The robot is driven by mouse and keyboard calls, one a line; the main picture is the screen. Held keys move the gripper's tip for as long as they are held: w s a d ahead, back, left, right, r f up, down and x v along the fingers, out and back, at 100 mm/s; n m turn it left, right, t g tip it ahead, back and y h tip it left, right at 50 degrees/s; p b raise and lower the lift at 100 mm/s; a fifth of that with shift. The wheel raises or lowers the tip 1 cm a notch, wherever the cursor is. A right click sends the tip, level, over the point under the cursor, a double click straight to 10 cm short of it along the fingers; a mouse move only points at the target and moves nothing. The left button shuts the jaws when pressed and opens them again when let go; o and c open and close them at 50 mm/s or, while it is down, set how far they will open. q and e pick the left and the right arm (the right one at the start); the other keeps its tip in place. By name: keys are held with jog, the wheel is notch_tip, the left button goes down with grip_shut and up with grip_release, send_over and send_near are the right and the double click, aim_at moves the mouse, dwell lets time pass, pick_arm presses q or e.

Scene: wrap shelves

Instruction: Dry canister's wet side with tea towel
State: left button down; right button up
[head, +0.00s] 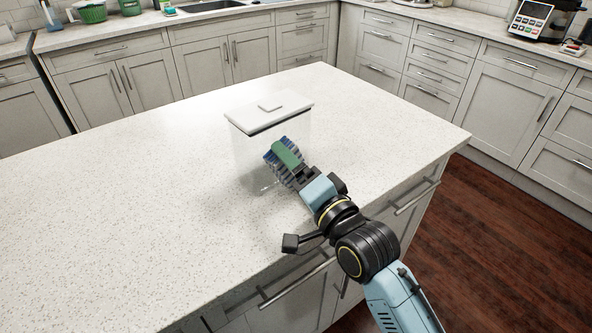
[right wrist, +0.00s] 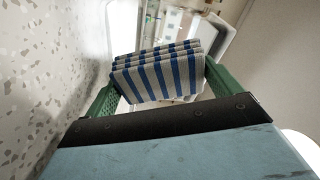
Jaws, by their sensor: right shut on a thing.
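The canister (head: 246,148) stands upright on the island counter, a clear box with a flat white lid (head: 270,111). Its body is so transparent that wetness on its side cannot be made out. My right gripper (head: 287,154) is shut on the folded tea towel (head: 276,158), at the canister's near right side. In the right wrist view the tea towel (right wrist: 158,76) shows blue and white stripes between two green fingers. The towel is at or very close to the canister wall; I cannot tell if it touches. My left gripper is not in view.
The speckled white island counter (head: 120,200) is otherwise bare, with wide free room left of the canister. Its right edge lies beyond my right arm. A green basket (head: 92,13), a sink (head: 208,6) and a dark appliance (head: 540,20) are on the far counters.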

jog(key=shift+x, duration=0.85)
jog(key=shift+w+d+p, duration=0.4)
jog(key=shift+w+d, duration=0.7)
jog(key=shift+d, duration=0.2)
